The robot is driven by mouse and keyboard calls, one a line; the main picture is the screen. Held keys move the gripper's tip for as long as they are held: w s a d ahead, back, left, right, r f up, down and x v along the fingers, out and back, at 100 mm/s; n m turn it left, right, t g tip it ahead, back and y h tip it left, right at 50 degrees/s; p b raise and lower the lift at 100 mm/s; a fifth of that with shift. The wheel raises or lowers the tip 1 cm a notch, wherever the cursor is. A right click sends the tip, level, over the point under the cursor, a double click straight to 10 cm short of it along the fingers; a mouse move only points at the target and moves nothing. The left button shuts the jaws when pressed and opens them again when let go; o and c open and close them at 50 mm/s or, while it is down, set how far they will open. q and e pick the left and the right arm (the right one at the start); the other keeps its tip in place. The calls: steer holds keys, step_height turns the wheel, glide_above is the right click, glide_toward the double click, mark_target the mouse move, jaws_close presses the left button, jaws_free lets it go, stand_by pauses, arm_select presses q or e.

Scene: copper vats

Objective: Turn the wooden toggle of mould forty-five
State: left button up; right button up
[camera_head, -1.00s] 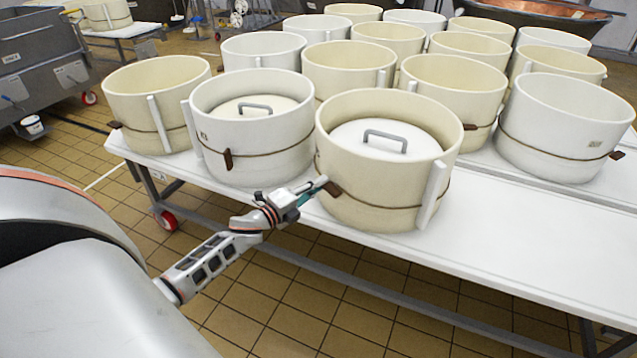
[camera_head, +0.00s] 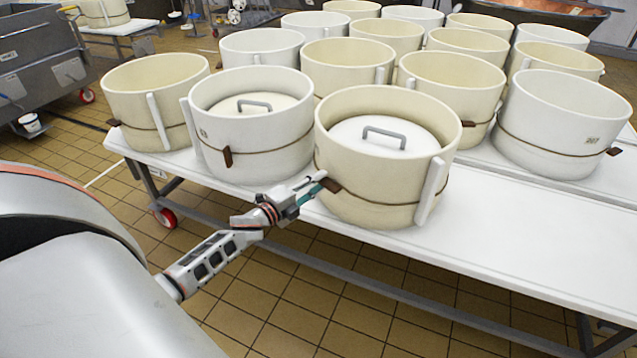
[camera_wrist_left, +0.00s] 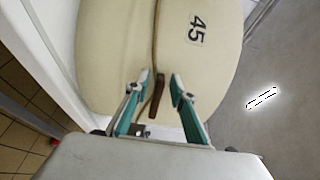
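Mould forty-five (camera_head: 375,195) is a cream round mould at the front of the white table, with a cord around it and a white lid (camera_head: 360,137) inside. Its label "45" (camera_wrist_left: 197,30) shows in the left wrist view. Its small brown wooden toggle (camera_head: 331,185) hangs on the cord at the left side. In the left wrist view the toggle (camera_wrist_left: 155,98) lies between the two teal fingers of my left gripper (camera_wrist_left: 158,79), with a gap on both sides. My left gripper (camera_head: 319,181) is open at the toggle in the head view. My right gripper is not in view.
A white lidded mould (camera_head: 255,150) stands close on the left, and several other moulds stand behind. The white table (camera_head: 520,240) is bare to the right of mould forty-five. Its front edge runs beneath my left gripper. A grey metal cart (camera_head: 45,60) stands far left.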

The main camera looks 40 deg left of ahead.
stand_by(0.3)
arm_select(q)
steer(key=s+a, duration=0.1)
steer(key=s, duration=1.1)
steer(key=shift+a, duration=0.35)
